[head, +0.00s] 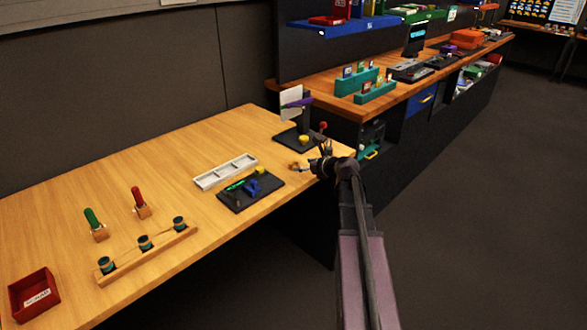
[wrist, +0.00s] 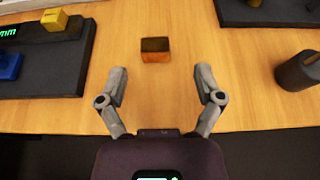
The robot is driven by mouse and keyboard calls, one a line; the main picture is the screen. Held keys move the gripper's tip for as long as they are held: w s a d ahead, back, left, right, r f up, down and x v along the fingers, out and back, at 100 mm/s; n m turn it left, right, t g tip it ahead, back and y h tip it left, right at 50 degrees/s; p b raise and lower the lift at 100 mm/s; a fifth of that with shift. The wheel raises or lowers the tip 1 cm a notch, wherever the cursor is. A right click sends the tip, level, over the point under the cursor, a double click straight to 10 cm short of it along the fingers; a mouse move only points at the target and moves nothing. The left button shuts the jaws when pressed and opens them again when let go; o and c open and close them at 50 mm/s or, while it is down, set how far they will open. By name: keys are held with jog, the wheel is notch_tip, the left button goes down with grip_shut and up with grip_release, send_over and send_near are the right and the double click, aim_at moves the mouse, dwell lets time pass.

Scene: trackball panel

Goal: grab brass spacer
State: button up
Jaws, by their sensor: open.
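A small block with an orange-brown front and dark top, which looks like the brass spacer (wrist: 155,55), lies on the bare wood in the wrist view. It sits ahead of my gripper (wrist: 161,76), roughly centred between the two fingers and just beyond their tips. The fingers are spread apart with nothing between them. In the head view my gripper (head: 318,164) is at the near edge of the wooden table. A small brass-coloured thing (head: 297,166) shows just left of it, partly unclear at this size.
A black tray (head: 236,205) with blue, green and yellow parts lies left of the gripper. A dark cylinder (wrist: 298,70) is at the right in the wrist view. A white divided tray (head: 225,171) is further left.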

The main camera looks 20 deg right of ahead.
aim_at(295, 164)
dwell(0.3)
jog(key=shift+a+b+x, duration=0.1)
jog(key=shift+b+x, duration=0.35)
jog(key=shift+x, duration=0.85)
jog(key=shift+a+b+x, duration=0.15)
jog(key=shift+b+x, duration=0.3)
jog(key=shift+x, duration=0.9)
jog(key=shift+s+r, duration=0.1)
jog(key=shift+r, duration=0.05)
grip_shut()
